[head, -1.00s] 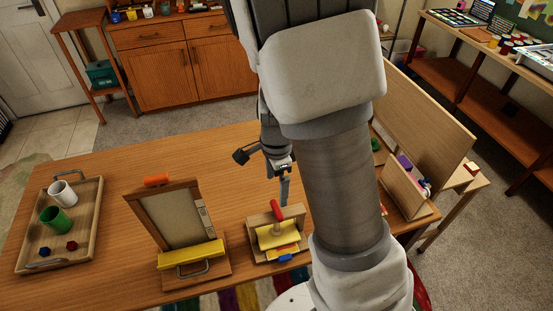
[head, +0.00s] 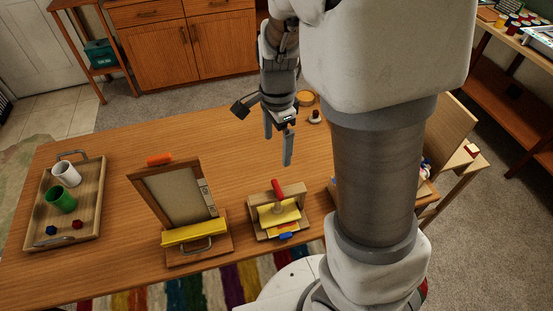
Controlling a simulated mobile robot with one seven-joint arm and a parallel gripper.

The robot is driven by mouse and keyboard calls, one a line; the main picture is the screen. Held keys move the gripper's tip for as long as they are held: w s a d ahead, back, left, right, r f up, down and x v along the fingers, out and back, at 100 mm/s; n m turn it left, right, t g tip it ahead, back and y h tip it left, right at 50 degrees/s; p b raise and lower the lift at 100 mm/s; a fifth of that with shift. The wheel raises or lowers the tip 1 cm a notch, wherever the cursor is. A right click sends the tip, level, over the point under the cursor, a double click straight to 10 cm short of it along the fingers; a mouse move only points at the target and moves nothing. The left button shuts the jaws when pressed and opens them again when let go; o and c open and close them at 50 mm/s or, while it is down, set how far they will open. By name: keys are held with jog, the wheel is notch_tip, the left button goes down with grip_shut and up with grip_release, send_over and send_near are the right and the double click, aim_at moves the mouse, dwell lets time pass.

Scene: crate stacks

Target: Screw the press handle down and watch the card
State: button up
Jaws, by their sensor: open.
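The small press stands near the table's front edge, with a wooden frame (head: 258,235) and a red handle (head: 277,188) on top. A yellow card or plate (head: 288,213) shows in it under the handle, with a blue piece (head: 286,236) at its front. How far the handle is screwed down I cannot tell. My gripper (head: 277,147) is open and empty, above the table behind the press and apart from the handle. Its two fingers point down.
Left of the press stands a framed board (head: 176,203) with a yellow bar (head: 194,232). A wooden tray (head: 92,215) with a white cup (head: 66,173), a green cup (head: 60,199) and two small dice-like pieces lies at far left. My arm hides the table's right part.

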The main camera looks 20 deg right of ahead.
aim_at(278, 188)
notch_tip(278, 188, down, 18)
jog(key=n+b, duration=0.5)
jog(key=n, duration=0.6)
jog(key=n+b, duration=0.5)
jog(key=n, duration=0.7)
jog(key=n+b, duration=0.4)
jog(key=n, duration=0.7)
jog(key=shift+r+n+b, duration=0.25)
jog(key=shift+n+b, duration=0.05)
jog(key=shift+b, duration=0.1)
